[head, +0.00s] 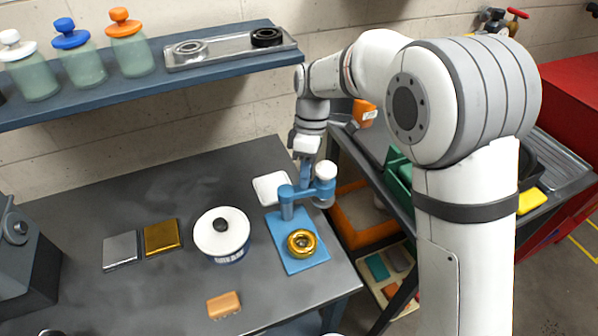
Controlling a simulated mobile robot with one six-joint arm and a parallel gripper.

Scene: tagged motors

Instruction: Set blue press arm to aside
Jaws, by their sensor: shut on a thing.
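The blue press has a flat blue base plate (288,262) near the table's right edge and a post at its back. The blue press arm (299,191) runs from the post to the right, with a white knob (326,170) at its outer end. It is swung to the side and not over the gold ring (302,243) lying on the plate. My gripper (304,180) reaches down from behind and is shut on the press arm between post and knob. The fingertips are small and partly hidden.
A white lidded pot (222,235), gold plate (162,237), silver plate (120,250) and orange block (224,305) sit left of the press. A white pad (270,188) lies behind it. A shelf (130,80) with jars hangs above. The table's back left is clear.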

